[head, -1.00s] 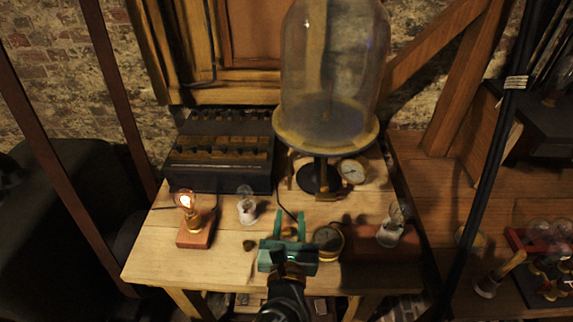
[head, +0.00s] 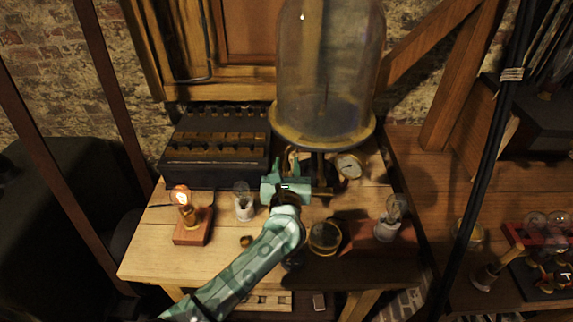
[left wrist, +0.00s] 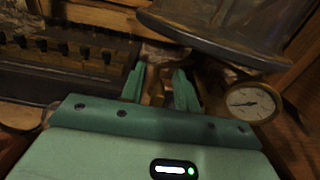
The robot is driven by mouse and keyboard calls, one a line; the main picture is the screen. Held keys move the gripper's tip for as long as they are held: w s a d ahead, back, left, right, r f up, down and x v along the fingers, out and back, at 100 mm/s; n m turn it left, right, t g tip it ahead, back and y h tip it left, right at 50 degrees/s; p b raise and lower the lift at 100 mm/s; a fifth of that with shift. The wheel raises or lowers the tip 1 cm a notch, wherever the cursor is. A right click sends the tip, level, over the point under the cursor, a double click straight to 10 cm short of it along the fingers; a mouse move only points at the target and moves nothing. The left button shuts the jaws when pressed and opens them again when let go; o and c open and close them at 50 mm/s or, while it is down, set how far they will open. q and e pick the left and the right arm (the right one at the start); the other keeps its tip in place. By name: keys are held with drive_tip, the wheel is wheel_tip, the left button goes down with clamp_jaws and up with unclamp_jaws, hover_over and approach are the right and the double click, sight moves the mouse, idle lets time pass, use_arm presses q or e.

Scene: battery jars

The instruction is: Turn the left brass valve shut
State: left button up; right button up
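The glass bell jar (head: 328,70) stands on a round plate (head: 345,141) at the back of the table. A brass part (head: 292,160), apparently the left valve, shows below the plate's left side; its handle is too small and dark to read. It also shows in the left wrist view (left wrist: 157,88). My left gripper (head: 290,164) points at it from the front, its fingers (left wrist: 161,84) apart on either side of the brass. I cannot tell whether they touch it. My gripper's body hides part of the stand. My right gripper is out of view.
A pressure gauge (head: 349,165) sits right of my gripper. A dark battery box (head: 215,165) stands to the left. A lit bulb on a red block (head: 193,228), a small bulb jar (head: 244,205), a round dial (head: 324,238) and another bulb (head: 388,225) stand on the table.

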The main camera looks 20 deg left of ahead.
use_arm(q)
drive_tip(key=shift+w+a, duration=0.1)
drive_tip(key=shift+w, duration=0.3)
clamp_jaws()
drive_tip(key=shift+m, duration=0.3)
drive_tip(key=m, duration=0.1)
drive_tip(key=m+p, duration=0.1)
drive_tip(key=shift+d+m+p, duration=0.3)
drive_tip(key=shift+d, duration=0.05)
drive_tip(key=shift+w+d+f+m+p, duration=0.1)
drive_tip(key=shift+d+m+p, duration=0.2)
drive_tip(key=shift+m, duration=0.65)
drive_tip(key=shift+w+d+f+m+p, duration=0.1)
drive_tip(key=shift+m+p, duration=0.3)
drive_tip(key=shift+m, duration=0.55)
